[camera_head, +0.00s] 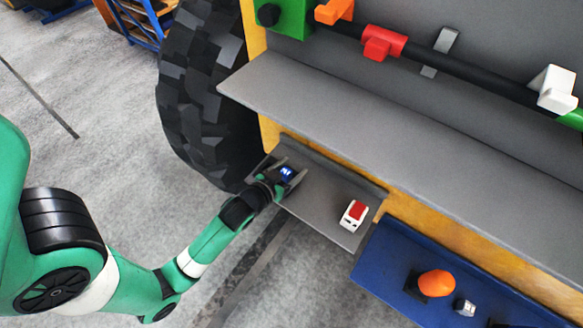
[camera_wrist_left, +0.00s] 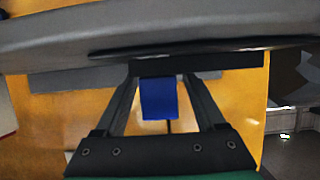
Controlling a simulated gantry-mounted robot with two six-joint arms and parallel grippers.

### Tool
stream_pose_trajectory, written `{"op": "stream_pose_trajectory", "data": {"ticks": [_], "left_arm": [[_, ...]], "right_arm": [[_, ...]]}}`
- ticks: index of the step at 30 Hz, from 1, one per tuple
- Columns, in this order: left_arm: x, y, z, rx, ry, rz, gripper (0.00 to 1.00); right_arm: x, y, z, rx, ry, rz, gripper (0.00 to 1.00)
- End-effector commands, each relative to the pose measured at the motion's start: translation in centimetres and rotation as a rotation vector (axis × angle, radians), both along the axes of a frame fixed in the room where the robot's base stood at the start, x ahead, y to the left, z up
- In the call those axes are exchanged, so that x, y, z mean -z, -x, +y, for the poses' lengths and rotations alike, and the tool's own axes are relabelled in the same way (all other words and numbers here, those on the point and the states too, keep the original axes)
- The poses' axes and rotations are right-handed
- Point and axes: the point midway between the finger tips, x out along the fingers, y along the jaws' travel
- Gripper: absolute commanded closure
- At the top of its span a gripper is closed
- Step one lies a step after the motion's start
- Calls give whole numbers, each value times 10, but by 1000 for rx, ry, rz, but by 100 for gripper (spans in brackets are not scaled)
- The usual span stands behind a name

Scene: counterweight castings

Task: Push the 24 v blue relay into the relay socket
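The blue relay (camera_head: 287,173) with white markings is at the left end of the small grey shelf. It also shows as a plain blue block in the left wrist view (camera_wrist_left: 158,98). My left gripper (camera_head: 292,168) is open, with one finger on each side of the relay; gaps show beside the relay toward the palm. Contact at the fingertips cannot be made out. A dark flat bar (camera_wrist_left: 235,61) lies by the fingertips in the wrist view; I cannot tell whether it is the relay socket. My right gripper is not in view.
A white block with a red top (camera_head: 353,215) stands at the right of the grey shelf (camera_head: 318,196). A blue shelf (camera_head: 385,255) holds an orange knob (camera_head: 437,283) and small parts. A wider grey ledge (camera_head: 380,135) overhangs. A large black tyre (camera_head: 205,95) stands left.

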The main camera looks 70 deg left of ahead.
Motion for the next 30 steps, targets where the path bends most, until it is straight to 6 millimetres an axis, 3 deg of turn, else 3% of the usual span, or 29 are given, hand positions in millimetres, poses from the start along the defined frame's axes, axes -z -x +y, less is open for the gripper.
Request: {"op": "stream_pose_trajectory", "data": {"ticks": [8, 21, 30], "left_arm": [[-2, 4, -3, 1, -1, -1, 28], [-35, 76, -51, 4, 1, 2, 28], [-45, 90, -59, 0, 1, -1, 28]], "right_arm": [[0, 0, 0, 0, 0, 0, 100], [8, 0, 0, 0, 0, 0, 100], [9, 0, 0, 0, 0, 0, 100]]}}
